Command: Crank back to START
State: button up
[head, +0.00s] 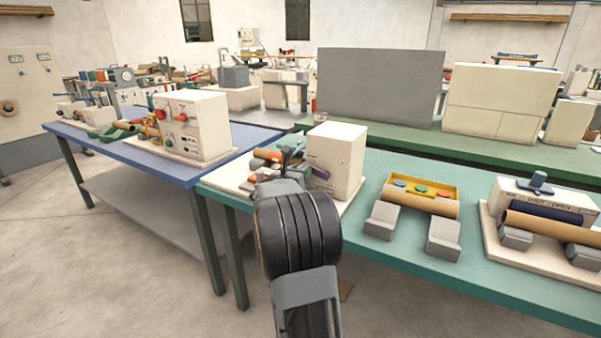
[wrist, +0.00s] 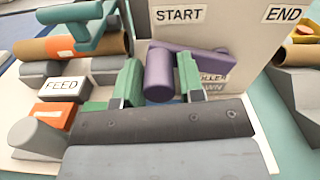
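The cream winder box (head: 338,155) stands on the teal table and also shows in the wrist view (wrist: 235,50), with a START label (wrist: 178,14) at its upper left and an END label (wrist: 284,13) at its upper right. A purple crank (wrist: 205,62) lies across its face, its round handle (wrist: 158,75) pointing toward the camera below START. My gripper (wrist: 158,85) has its two green-padded fingers either side of the handle, with narrow gaps showing. A label reading partly "ROLLER" and "DOWN" is half hidden behind the right finger. In the head view my arm hides much of the crank.
A yellow tray (head: 385,195) and another tube station (head: 545,215) stand to the right on the teal table (head: 450,278).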

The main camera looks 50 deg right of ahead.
grip_shut()
jog(key=shift+m+b, duration=0.4)
jog(key=shift+b, duration=0.15)
jog(key=shift+r, duration=0.2)
jog(key=shift+o, duration=1.6)
grip_release()
jog(key=p+v, duration=0.1)
jog(key=v, duration=1.2)
jog(key=shift+a, duration=0.4)
jog(key=shift+s, duration=0.1)
